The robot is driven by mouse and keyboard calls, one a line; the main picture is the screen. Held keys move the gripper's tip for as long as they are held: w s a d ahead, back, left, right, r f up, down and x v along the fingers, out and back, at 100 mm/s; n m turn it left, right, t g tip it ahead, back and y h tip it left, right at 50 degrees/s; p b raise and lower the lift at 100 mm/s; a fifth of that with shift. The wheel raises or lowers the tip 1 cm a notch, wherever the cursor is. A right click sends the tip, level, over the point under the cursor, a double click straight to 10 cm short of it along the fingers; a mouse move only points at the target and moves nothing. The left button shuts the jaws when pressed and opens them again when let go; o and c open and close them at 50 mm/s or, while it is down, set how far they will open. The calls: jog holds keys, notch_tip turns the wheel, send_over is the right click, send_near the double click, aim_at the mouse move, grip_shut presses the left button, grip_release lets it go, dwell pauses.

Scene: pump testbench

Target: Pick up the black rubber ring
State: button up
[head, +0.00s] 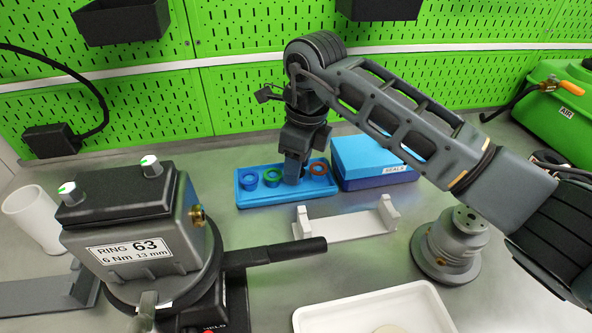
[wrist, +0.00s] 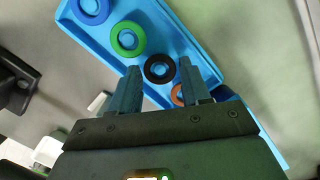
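The black rubber ring (wrist: 160,68) lies in the blue tray (wrist: 190,40), between the green ring (wrist: 128,38) and the orange ring (wrist: 177,94). In the wrist view my gripper (wrist: 159,74) is open, with one fingertip on each side of the black ring. I cannot tell whether the fingers touch it. In the head view my gripper (head: 292,180) points down into the tray (head: 260,201) and hides the black ring.
A blue ring (head: 248,177) sits at the tray's left end. The blue SEALS box (head: 375,162) stands close at the right. A white cradle (head: 345,228) lies in front. The RING 63 unit (head: 140,240) with its black handle stands at front left.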

jog(key=c, duration=0.7)
jog(key=shift+o, duration=0.2)
